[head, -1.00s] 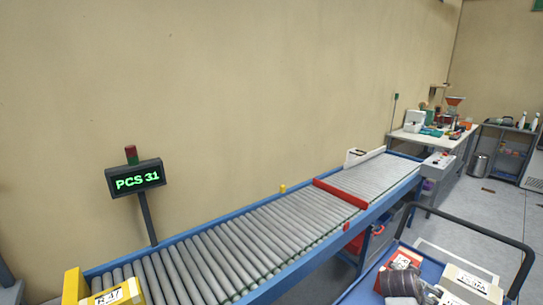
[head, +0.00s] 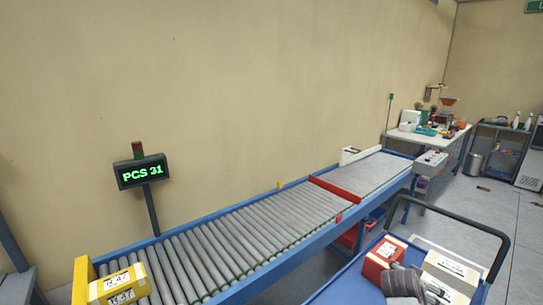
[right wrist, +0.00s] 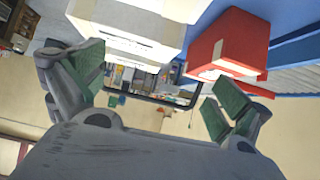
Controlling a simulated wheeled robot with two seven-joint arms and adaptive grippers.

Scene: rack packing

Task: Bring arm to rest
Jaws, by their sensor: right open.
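My right gripper (right wrist: 152,92) is open, with green pads on its two spread fingers and nothing between them in the right wrist view. In the head view, the grey right gripper (head: 402,280) shows at the bottom right, in front of the cart's boxes. A red box (head: 383,258) and a white box (head: 450,270) are there; the red box (right wrist: 232,40) and white box (right wrist: 125,28) also lie beyond the fingers in the right wrist view. I cannot tell how near they are. My left gripper is not in view.
A roller conveyor (head: 240,238) with a red crossbar (head: 335,190) runs along the wall. Yellow labelled boxes (head: 120,283) stand at its near left end. A sign reading PCS 31 (head: 142,172) stands behind it. The blue cart's dark handle (head: 465,224) is at right.

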